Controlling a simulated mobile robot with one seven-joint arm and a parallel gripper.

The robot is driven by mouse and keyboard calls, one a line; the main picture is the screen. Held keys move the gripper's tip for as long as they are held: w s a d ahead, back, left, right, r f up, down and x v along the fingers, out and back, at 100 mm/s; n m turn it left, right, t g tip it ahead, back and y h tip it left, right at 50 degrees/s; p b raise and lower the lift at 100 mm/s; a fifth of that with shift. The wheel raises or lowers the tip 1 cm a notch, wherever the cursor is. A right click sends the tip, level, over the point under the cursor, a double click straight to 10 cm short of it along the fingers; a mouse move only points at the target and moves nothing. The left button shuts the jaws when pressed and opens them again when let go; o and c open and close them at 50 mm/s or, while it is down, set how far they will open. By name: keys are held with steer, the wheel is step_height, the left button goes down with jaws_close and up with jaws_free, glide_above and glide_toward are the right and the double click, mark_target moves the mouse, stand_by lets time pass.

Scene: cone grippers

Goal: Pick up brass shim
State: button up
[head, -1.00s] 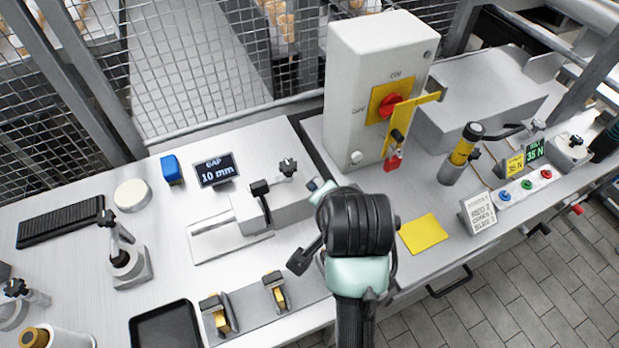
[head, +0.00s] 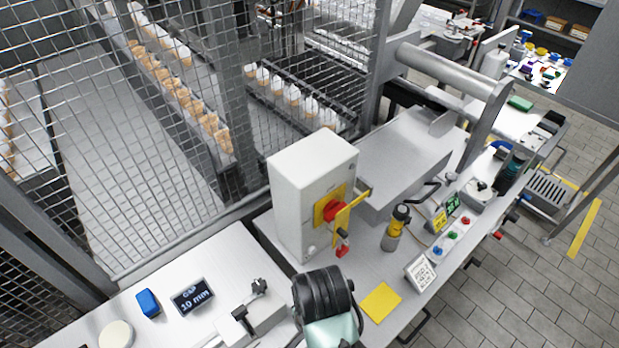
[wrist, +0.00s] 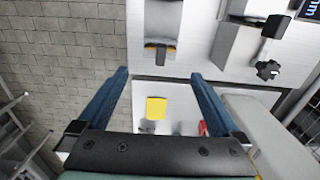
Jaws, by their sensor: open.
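A small brass-coloured piece (wrist: 173,49) shows at a dark holder on a grey strip, at the top middle of the wrist view. It may be the brass shim, but it is too small to tell. It is outside the head view now. My gripper (wrist: 158,74) is open, with its two blue fingers apart and nothing held between them. The brass-coloured piece appears just beyond the fingertips, between their lines; the distance is unclear. My gripper's fingers do not show in the head view, where only part of my arm shows at the bottom.
A yellow square (head: 380,302) lies flat on the bench, also in the wrist view (wrist: 156,107). A white switch box (head: 300,195) stands tall behind my arm. A slotted metal fixture (head: 262,312), gap display (head: 192,297) and blue block (head: 148,302) are left. A mesh fence (head: 110,150) runs behind.

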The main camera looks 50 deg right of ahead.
step_height(320, 180, down, 6)
steer(key=shift+p, duration=0.4)
steer(key=f, duration=0.2)
steer(key=f+p, duration=0.1)
steer(key=f, duration=0.1)
steer(key=shift+a, duration=0.4)
steer(key=shift+w+f, duration=0.1)
steer(key=shift+f, duration=0.45)
steer(key=c, duration=1.4)
steer(key=shift+o, duration=0.2)
